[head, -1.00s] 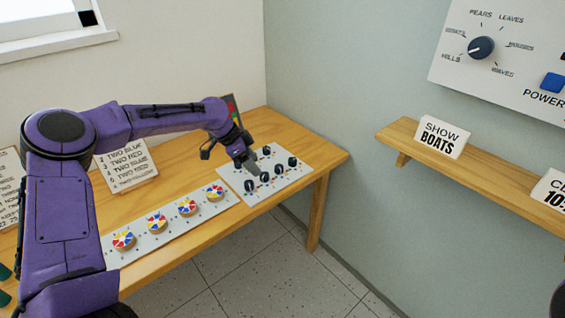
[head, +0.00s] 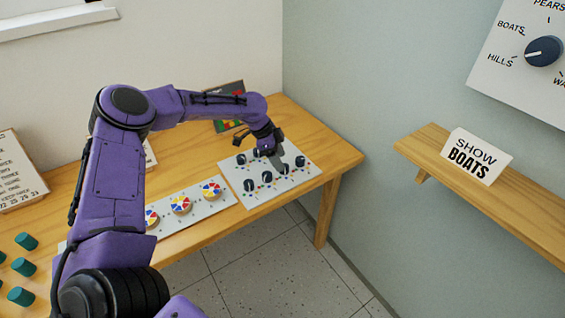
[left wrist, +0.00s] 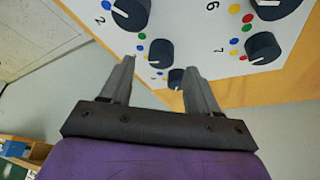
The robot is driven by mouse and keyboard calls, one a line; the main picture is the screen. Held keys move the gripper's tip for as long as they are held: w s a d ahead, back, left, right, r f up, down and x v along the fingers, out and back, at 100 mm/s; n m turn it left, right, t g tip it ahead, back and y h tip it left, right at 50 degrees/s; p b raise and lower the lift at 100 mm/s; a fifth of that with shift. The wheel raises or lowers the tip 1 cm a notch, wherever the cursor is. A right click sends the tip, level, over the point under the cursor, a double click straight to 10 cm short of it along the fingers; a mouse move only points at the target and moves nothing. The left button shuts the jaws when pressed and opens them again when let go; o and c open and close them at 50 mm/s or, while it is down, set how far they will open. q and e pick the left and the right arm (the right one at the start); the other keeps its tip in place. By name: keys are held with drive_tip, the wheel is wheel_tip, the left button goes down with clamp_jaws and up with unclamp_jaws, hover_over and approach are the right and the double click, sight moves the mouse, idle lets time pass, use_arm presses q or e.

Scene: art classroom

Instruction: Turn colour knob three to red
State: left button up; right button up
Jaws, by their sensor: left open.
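The white knob panel (head: 238,205) lies on the right end of the wooden table, with dark knobs in two rows and small coloured dots around them. My left gripper (head: 277,161) is low over the back row and hides part of it. In the left wrist view its two fingers (left wrist: 159,66) are apart, and a dark knob (left wrist: 161,50) shows between and beyond the tips. By its place after the knob marked 2 (left wrist: 128,12), this looks like knob three; its own number is not readable. Its white pointer points left. Contact cannot be told. My right gripper is not in view.
A strip with colour wheels (head: 205,207) lies left of the panel. Close by are knob 7 (left wrist: 262,47) and another dark knob (left wrist: 176,78). A coloured board (head: 224,94) leans behind. A shelf with a "SHOW BOATS" card (head: 476,157) is at right.

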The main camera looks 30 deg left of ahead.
use_arm(q)
drive_tip(key=x, duration=0.3)
drive_tip(key=shift+w, duration=0.15)
drive_tip(key=shift+f, duration=0.25)
drive_tip(key=c, duration=1)
drive_tip(key=shift+c, duration=0.2)
drive_tip(key=shift+r, duration=0.1)
